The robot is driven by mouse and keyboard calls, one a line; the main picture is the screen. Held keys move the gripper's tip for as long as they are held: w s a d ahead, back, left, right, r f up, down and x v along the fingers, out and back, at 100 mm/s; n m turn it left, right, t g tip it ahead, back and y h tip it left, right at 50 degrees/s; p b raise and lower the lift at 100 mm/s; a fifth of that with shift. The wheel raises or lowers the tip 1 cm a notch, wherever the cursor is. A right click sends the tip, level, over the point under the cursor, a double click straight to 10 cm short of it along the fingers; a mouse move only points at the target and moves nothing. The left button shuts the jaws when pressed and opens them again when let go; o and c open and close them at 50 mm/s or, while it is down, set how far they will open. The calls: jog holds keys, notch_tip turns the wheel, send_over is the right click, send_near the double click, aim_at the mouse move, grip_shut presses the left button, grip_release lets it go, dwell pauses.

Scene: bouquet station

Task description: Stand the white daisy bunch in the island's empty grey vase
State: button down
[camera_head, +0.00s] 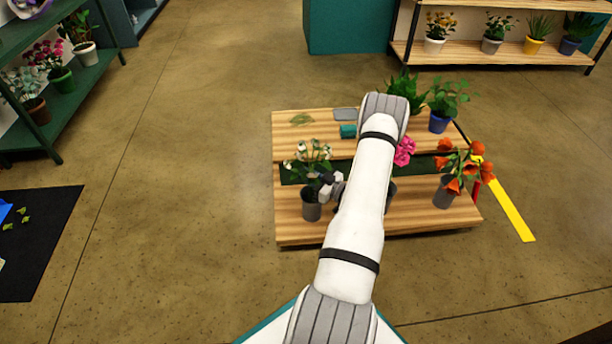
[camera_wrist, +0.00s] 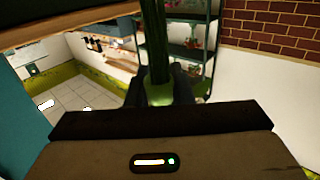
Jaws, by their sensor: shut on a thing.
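The white daisy bunch (camera_head: 312,158), white blooms on green stems, stands roughly upright at the left of the wooden island in the head view. My gripper (camera_head: 326,182) is shut on its stems from the right. The grey vase (camera_head: 311,206) stands on the island's lower shelf directly below the bunch. The stem ends are hidden near the rim, so I cannot tell whether they are inside it. In the wrist view, green stems (camera_wrist: 153,45) run up from between my dark gripper fingers (camera_wrist: 165,88). The vase does not show there.
On the island (camera_head: 290,225), orange flowers stand in another grey vase (camera_head: 446,192) at right. Pink flowers (camera_head: 404,151) are partly behind my arm.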

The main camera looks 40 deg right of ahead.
jog(key=shift+f+b, duration=0.55)
jog(key=shift+f, duration=0.25)
dwell(0.8)
jog(key=c, duration=1.2)
grip_release()
jog(key=p+v, duration=0.2)
jog(key=v, duration=0.5)
jog(key=shift+s+d+p, duration=0.1)
jog(key=shift+s+p, duration=0.3)
